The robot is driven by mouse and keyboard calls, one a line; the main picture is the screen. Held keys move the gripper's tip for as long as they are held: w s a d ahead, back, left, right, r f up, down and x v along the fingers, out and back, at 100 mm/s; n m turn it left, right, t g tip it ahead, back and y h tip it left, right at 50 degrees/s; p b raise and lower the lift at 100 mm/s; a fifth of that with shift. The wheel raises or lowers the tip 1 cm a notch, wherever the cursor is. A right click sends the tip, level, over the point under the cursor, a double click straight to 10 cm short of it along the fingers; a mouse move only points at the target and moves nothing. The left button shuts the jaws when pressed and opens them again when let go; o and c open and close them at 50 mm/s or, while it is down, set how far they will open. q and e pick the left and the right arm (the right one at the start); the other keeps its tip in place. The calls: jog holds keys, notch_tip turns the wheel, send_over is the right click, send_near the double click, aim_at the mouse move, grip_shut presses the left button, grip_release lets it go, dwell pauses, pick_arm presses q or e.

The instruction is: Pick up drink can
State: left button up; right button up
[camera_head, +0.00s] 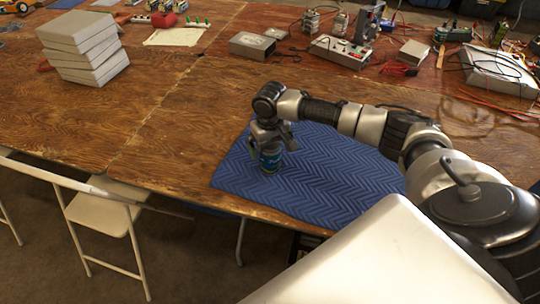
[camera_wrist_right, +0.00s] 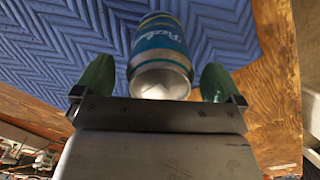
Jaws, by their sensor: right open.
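The drink can (camera_head: 270,158) is blue-green with a silver end. It stands on the blue zigzag mat (camera_head: 335,180) near the mat's left part. My right gripper (camera_head: 271,146) comes down over it from above, its fingers at the can's sides. In the right wrist view the can (camera_wrist_right: 160,52) lies between the two green-tinted fingertips of the gripper (camera_wrist_right: 157,80), with a small gap to each. The gripper is open and holds nothing. The can's upper part is hidden by the gripper in the head view. My left gripper is not in view.
The wooden table (camera_head: 160,140) is bare left of the mat. A stack of pale boxes (camera_head: 85,50) stands at the back left. Electronics, cables and a grey power unit (camera_head: 340,50) line the back. A folding chair (camera_head: 100,210) stands at the front left.

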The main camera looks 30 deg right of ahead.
jog(key=shift+f, duration=1)
jog(key=shift+c, duration=1.4)
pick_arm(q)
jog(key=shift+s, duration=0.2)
pick_arm(e)
jog(key=c, duration=0.9)
jog(key=shift+c, duration=0.2)
